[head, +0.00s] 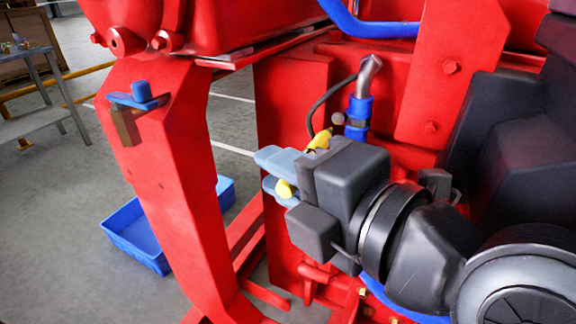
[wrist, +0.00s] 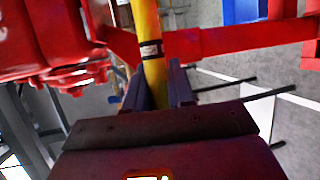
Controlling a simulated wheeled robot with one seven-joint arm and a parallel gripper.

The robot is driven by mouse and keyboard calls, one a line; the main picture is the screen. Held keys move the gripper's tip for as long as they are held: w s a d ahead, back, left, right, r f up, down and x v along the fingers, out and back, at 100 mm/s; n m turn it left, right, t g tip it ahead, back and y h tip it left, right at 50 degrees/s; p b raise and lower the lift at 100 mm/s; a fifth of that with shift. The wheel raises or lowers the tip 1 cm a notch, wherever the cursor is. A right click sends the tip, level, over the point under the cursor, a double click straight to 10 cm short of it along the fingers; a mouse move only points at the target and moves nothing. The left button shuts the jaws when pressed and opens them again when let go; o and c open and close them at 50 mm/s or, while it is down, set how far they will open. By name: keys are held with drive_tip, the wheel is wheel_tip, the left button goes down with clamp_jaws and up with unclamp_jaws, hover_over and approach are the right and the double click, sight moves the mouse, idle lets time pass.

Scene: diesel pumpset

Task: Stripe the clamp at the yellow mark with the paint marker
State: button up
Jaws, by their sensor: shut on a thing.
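My gripper (head: 276,174) is shut on the yellow paint marker (head: 319,138), left of centre in front of the red engine frame. One yellow end (head: 285,188) of the marker pokes out below the pale blue fingers. In the wrist view the marker (wrist: 151,72) stands between the fingers (wrist: 158,90), with a dark band and a white label. A clamp (head: 356,122) appears as a dark band with a round bolt head around the blue hose, beside the marker and behind my wrist. A gap between marker and clamp cannot be judged. I cannot make out a yellow mark on the clamp.
A metal pipe (head: 369,72) rises from the blue hose (head: 358,106), with a thin black cable (head: 321,105) looping beside it. A blue-handled valve (head: 138,97) sits on the red leg. A blue bin (head: 140,235) lies on the floor. A grey table (head: 35,122) stands far left.

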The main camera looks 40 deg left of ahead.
drive_tip(key=shift+s+d, duration=0.25)
drive_tip(key=shift+s, duration=0.7)
drive_tip(key=shift+s+d, duration=0.2)
drive_tip(key=shift+s, duration=0.7)
